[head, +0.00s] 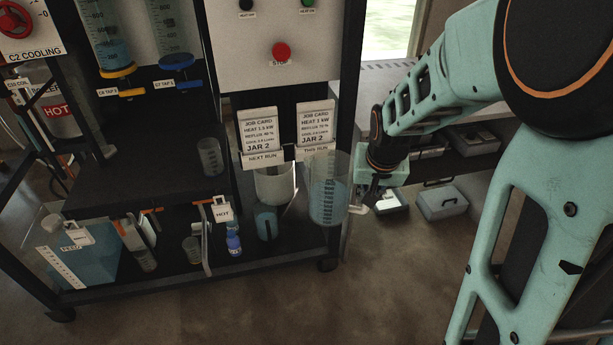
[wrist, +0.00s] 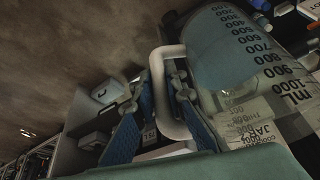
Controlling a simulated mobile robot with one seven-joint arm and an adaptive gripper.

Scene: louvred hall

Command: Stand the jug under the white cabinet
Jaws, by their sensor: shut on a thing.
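The jug (head: 329,190) is a large clear, graduated vessel with bluish contents and a pale handle. In the head view it appears roughly upright, in front of the rack's right end, below the white cabinet (head: 275,75). My gripper (head: 364,200) is shut on its handle from the right. In the wrist view the handle (wrist: 169,50) runs between my fingers (wrist: 168,78), and the jug's marked wall (wrist: 240,60) fills the upper right. I cannot tell whether the jug's base touches the shelf.
A pale pot (head: 273,185) and a blue-filled beaker (head: 265,222) stand left of the jug. Two job cards (head: 261,130) hang below the cabinet. A black post (head: 345,100) rises behind the jug. A grey box (head: 443,203) is at right. The floor in front is clear.

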